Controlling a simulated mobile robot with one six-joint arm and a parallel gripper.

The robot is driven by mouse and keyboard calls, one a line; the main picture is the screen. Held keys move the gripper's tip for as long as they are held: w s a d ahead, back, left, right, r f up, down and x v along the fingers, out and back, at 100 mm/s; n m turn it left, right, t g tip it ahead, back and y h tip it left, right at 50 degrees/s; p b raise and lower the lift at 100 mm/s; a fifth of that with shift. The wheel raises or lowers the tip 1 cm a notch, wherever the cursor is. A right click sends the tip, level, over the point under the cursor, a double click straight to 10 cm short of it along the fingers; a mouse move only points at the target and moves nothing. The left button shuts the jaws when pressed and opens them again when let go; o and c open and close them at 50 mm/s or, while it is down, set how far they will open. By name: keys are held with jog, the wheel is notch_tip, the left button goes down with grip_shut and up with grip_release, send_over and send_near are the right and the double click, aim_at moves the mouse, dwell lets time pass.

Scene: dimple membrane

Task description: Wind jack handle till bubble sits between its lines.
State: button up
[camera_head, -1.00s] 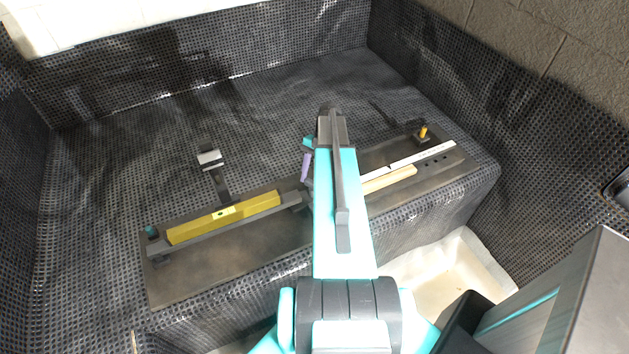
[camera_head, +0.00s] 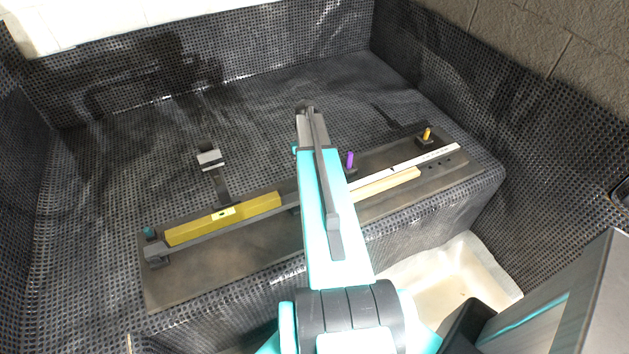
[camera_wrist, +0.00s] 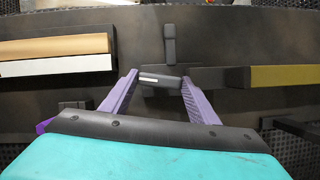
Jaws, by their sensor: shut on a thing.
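The yellow level (camera_head: 224,217) lies along the dark beam (camera_head: 185,237) on the left. Its pale vial window (camera_head: 223,213) is too small to tell where the bubble sits. The level's end also shows at the right of the wrist view (camera_wrist: 285,78). A dark upright piece (camera_wrist: 170,45) shows just beyond the handle. In the head view my arm hides the fingers and handle.
A purple peg (camera_head: 350,160) and an orange peg (camera_head: 427,135) stand on dark blocks to the right. A white strip (camera_head: 420,159) and a wooden strip (camera_head: 388,185) lie there. A grey-topped post (camera_head: 210,159) stands behind the level. Bare mesh floor (camera_head: 270,110) lies behind.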

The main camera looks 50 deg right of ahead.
jog(key=shift+a+n, duration=0.1)
jog(key=shift+n, duration=0.2)
jog(key=o, duration=1)
jog(key=shift+o, duration=0.2)
jog(key=shift+r, duration=0.1)
jog(key=p+v, duration=0.7)
jog(key=v, duration=0.6)
jog(key=shift+w+r, duration=0.15)
jog(key=shift+r, duration=0.1)
jog(key=shift+a, duration=0.1)
